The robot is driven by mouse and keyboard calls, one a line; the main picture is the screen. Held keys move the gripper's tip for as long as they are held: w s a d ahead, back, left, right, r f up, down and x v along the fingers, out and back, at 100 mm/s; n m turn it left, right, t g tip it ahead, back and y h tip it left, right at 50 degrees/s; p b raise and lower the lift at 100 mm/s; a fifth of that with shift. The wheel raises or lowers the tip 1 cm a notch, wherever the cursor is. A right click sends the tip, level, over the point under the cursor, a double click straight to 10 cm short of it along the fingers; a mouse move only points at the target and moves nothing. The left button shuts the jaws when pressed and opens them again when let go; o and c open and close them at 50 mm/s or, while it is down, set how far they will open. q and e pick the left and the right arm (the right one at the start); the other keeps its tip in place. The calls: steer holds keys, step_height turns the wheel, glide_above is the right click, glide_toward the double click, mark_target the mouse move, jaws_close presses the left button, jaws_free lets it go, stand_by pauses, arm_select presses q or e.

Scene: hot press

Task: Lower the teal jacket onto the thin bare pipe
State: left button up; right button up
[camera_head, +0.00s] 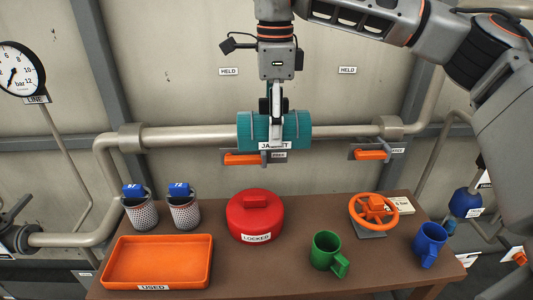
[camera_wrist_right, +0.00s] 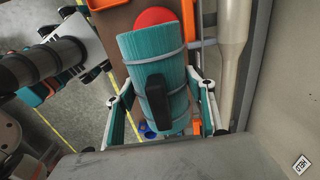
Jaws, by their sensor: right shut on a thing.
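The teal jacket (camera_head: 247,131) is a ribbed half-round sleeve with grey bands, labelled in front. My right gripper (camera_head: 277,113) comes down from above and is shut on its black handle (camera_wrist_right: 157,100). In the wrist view the jacket (camera_wrist_right: 160,60) lies between the finger linkages. The bare pipe (camera_head: 340,132) runs level along the wall. In the head view the jacket overlaps its middle and hides that stretch. In the wrist view the pipe (camera_wrist_right: 232,60) shows beside the jacket, to the right, apparently apart from it. My left gripper is not in view.
Orange-handled valves sit below the jacket (camera_head: 243,159) and at right (camera_head: 369,155). A gauge (camera_head: 18,70) is far left.

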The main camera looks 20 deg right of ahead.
steer(key=w+d+r+p, duration=0.1)
steer(key=w+d+p, duration=0.3)
steer(key=d, duration=0.7)
steer(key=w+d+r+p, duration=0.1)
steer(key=w+d+p, duration=0.1)
steer(key=w+d, duration=0.65)
steer(key=shift+s+d+f, duration=0.35)
steer(key=shift+d+f, duration=0.1)
steer(key=shift+f, duration=0.3)
steer(key=shift+s+d+f, duration=0.3)
steer(key=shift+d+f, duration=0.15)
steer(key=shift+f, duration=0.3)
steer(key=shift+s+d+f, duration=0.35)
steer(key=shift+d+f, duration=0.1)
steer(key=shift+f, duration=0.3)
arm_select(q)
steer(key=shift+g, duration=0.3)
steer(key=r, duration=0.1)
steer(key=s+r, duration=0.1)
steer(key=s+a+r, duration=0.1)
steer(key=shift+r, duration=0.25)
arm_select(e)
steer(key=shift+f, duration=0.15)
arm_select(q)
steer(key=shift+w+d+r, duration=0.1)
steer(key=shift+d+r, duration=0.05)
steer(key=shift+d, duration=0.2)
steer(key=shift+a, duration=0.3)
arm_select(e)
steer(key=shift+f, duration=0.1)
